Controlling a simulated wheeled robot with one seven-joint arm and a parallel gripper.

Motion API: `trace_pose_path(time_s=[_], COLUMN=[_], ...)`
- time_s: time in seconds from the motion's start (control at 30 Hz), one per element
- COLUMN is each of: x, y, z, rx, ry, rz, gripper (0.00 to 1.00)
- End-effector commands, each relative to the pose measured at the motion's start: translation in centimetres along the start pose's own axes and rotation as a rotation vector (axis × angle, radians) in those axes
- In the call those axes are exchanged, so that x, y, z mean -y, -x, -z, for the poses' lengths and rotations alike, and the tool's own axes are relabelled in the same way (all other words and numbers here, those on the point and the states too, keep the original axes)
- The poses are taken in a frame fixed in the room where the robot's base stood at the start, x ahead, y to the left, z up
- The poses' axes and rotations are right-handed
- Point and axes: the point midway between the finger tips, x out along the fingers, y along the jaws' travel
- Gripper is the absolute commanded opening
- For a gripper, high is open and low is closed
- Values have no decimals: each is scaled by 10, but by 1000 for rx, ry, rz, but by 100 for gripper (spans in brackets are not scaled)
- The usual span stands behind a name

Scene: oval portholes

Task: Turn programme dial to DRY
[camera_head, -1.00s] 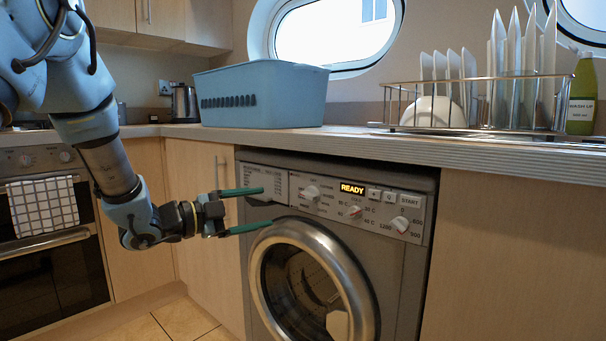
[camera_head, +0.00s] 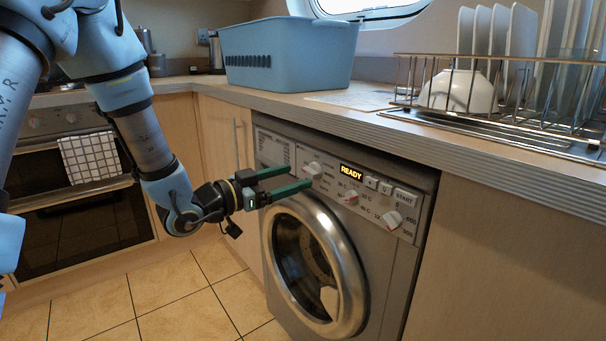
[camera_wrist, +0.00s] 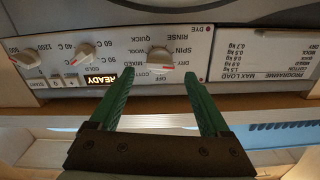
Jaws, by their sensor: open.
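The programme dial (camera_head: 313,170) is a pale round knob at the left of the washing machine's control panel. In the wrist view, which is upside down, the dial (camera_wrist: 160,56) shows its red mark near the OFF label. The DRY label (camera_wrist: 183,63) is beside OFF. My gripper (camera_head: 298,176) has long green fingers, open and empty, pointing at the dial. In the wrist view the gripper (camera_wrist: 158,75) has a fingertip on each side of the dial's line. I cannot tell whether the fingers touch the panel.
The lit display (camera_head: 352,171) reads READY. Two more knobs, temperature (camera_head: 350,197) and spin speed (camera_head: 392,219), sit to the right. The worktop edge (camera_head: 330,125) overhangs the panel. The round door (camera_head: 315,265) is below. A blue basket (camera_head: 290,60) and dish rack (camera_head: 480,95) stand above.

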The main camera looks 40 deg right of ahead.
Motion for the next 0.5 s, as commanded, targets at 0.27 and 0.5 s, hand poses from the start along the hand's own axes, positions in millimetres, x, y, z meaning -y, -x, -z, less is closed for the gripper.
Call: trace_pose_path(time_s=[0.27, 0.5], x=[0, 0], y=[-34, -38], z=[0, 0], rx=[1, 0], ry=[-1, -1], rz=[0, 0], gripper=[80, 80])
